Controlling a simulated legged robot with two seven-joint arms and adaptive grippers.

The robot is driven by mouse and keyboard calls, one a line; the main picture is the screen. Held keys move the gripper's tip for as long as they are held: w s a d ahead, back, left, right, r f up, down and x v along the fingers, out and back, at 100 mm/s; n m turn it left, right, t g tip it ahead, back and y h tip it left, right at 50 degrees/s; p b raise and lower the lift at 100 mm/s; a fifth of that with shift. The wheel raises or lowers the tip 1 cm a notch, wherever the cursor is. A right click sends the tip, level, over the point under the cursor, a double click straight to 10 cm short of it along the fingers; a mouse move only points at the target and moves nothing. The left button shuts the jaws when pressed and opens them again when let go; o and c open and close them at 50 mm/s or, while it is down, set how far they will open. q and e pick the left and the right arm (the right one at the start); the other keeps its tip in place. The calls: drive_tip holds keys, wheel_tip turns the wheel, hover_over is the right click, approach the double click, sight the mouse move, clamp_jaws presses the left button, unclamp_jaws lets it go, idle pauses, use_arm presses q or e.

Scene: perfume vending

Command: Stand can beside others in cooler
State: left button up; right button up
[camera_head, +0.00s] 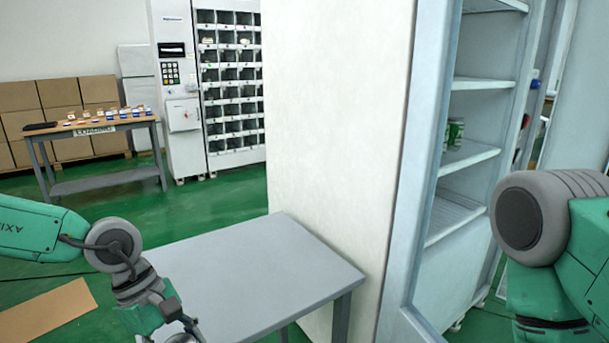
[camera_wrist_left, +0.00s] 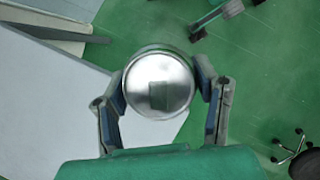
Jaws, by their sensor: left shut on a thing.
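In the left wrist view a can shows its round silver top (camera_wrist_left: 158,80); its side is mostly hidden. My left gripper (camera_wrist_left: 160,92) is shut on it, one finger on each side. In the head view my left gripper (camera_head: 178,328) is at the bottom left, by the near-left edge of a grey table; the can cannot be made out there. The cooler (camera_head: 487,112) stands at the right with its shelves visible. Green cans (camera_head: 454,132) stand on its middle shelf, partly hidden by the cooler's frame. My right arm shows at the right edge; its gripper is out of view.
The grey table (camera_head: 262,262) stands beside the cooler's white side wall (camera_head: 335,130), its top bare where visible. A vending machine (camera_head: 182,95), a wooden table (camera_head: 105,128) with small boxes, and stacked cartons (camera_head: 62,95) are at the back. Green floor lies between.

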use_arm(q)
drive_tip(key=s+a+f+m+g+y, duration=0.3)
drive_tip(key=s+f+m+y, duration=0.1)
drive_tip(key=m, duration=1)
drive_tip(key=shift+a+f, duration=0.15)
drive_tip(key=shift+a, duration=0.1)
